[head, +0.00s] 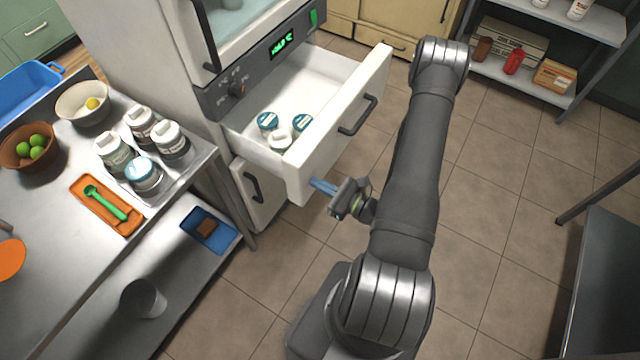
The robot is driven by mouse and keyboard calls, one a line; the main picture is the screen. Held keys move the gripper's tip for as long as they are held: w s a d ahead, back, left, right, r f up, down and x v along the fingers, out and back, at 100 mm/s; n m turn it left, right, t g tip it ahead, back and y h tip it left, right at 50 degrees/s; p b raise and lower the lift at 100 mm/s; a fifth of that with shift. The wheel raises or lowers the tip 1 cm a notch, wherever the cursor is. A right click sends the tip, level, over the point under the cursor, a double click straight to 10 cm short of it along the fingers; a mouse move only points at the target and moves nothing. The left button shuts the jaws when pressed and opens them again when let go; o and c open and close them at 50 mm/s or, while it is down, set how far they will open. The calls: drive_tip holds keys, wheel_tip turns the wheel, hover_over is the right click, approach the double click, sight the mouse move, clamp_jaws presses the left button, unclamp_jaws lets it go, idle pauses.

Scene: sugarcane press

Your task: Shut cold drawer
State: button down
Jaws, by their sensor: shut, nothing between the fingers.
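The cold drawer (338,142) is pulled open from the white cabinet in the head view. Its white front carries a dark bar handle (358,115). Several jars with teal or white lids (268,122) stand inside it, towards the front. My gripper (322,187) is shut and empty, with its blue fingers pointing left near the lower left end of the drawer front. I cannot tell whether the fingertips touch the front.
A lower compartment with a dark handle (253,187) sits below the drawer. A steel table (60,270) with jars, bowls and an orange tray (106,205) stands at left. Shelves (548,88) stand at the back right. The tiled floor right of the drawer is clear.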

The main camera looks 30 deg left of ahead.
drive_tip(key=shift+a, duration=0.15)
hover_over(250, 160)
drive_tip(key=shift+w, duration=0.1)
drive_tip(key=shift+a+r, duration=0.1)
drive_tip(key=shift+a, duration=0.35)
idle(0.5)
drive_tip(key=d, duration=1.4)
drive_tip(key=shift+d, duration=0.4)
drive_tip(key=a, duration=1.4)
drive_tip(key=shift+a, duration=0.1)
